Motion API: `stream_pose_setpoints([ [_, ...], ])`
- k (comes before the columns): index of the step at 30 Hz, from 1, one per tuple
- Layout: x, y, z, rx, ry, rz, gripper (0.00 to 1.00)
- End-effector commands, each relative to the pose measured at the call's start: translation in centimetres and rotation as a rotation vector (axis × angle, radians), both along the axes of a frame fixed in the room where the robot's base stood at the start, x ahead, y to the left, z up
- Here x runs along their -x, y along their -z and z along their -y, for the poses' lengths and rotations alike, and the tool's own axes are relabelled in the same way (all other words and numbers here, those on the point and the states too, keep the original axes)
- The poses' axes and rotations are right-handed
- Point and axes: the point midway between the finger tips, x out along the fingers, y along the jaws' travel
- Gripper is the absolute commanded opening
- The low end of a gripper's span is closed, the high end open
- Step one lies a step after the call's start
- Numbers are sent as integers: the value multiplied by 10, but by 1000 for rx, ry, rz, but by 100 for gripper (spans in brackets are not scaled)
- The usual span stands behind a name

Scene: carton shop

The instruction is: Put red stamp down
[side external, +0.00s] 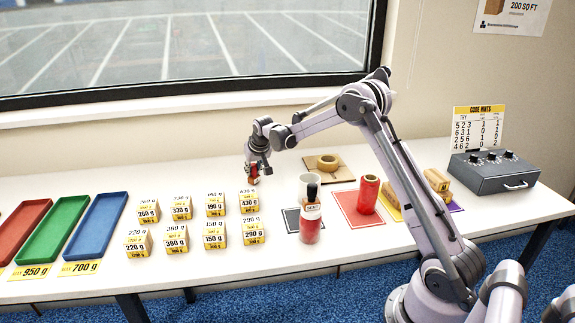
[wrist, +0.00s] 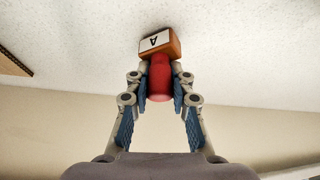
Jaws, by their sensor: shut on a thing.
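My gripper (wrist: 159,78) is shut on the red stamp (wrist: 159,84). In the wrist view the stamp has a red rounded handle between the fingers and an orange-brown block with a white label marked "A". In the side external view the stamp (side external: 253,172) hangs below my gripper (side external: 258,164), near the back of the white table (side external: 330,270). I cannot tell whether its block touches the table top.
Several weighted boxes (side external: 175,238) stand in front and to the left. Red, green (side external: 55,230) and blue trays lie far left. A bottle (side external: 310,220), red roll (side external: 368,192), tape on a board (side external: 328,162) and a grey control box (side external: 495,172) are to the right.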

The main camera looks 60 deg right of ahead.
Motion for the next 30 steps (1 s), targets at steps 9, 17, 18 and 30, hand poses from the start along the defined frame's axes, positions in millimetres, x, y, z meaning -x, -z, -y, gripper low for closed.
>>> stream_pose_setpoints([
  [9, 0, 2, 0, 0, 0, 0, 0],
  [17, 0, 4, 0, 0, 0, 0, 45],
  [18, 0, 4, 0, 0, 0, 0, 45],
  [30, 5, -10, -3, 0, 0, 0, 45],
])
